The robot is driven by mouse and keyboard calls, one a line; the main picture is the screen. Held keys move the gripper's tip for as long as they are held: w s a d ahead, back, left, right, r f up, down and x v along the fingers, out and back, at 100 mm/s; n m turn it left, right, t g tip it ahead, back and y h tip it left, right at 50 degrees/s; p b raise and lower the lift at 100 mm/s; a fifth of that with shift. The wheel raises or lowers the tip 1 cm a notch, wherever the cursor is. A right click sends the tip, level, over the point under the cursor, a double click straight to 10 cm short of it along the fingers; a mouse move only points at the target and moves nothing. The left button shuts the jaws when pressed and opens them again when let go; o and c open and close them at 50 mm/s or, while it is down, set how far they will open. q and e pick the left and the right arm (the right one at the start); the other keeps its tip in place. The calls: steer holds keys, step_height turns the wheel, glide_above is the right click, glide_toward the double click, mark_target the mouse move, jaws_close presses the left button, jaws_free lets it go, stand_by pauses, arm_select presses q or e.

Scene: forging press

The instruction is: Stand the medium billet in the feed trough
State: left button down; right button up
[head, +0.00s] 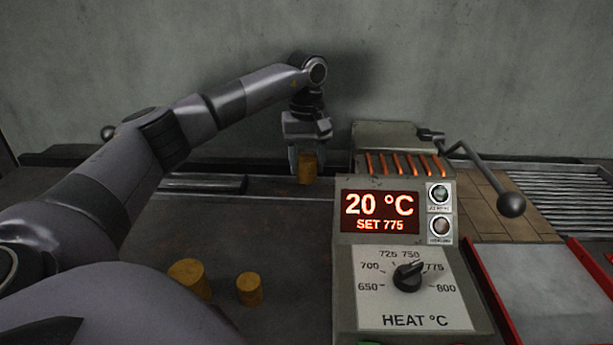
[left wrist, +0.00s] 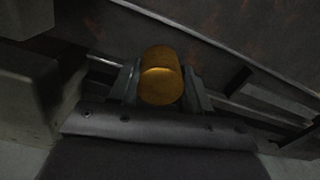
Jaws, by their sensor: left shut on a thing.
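My left gripper (head: 306,160) is shut on a brass-coloured cylinder, the medium billet (head: 306,172), beside the left side of the furnace. The fingers point down and the billet looks upright. In the left wrist view the billet (left wrist: 161,78) sits between the two fingers (left wrist: 161,88). The feed trough (head: 203,182) is a dark channel with metal rails along the back of the bench. Its rails also show in the left wrist view (left wrist: 255,118). The billet is at or over the trough line; I cannot tell whether its base touches. My right gripper is out of view.
A larger billet (head: 188,277) and a smaller billet (head: 249,288) stand on the front bench. The furnace (head: 347,262), reading 20 °C, set 775, stands close right of the gripper. A ball-ended lever (head: 511,204) and a red-edged tray (head: 540,285) lie further right.

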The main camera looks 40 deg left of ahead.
mark_target(307, 176)
arm_select(q)
step_height(307, 176, down, 4)
steer(key=shift+r, duration=0.15)
steer(key=c, duration=0.5)
jaws_free()
step_height(307, 176, up, 12)
stand_by(0.7)
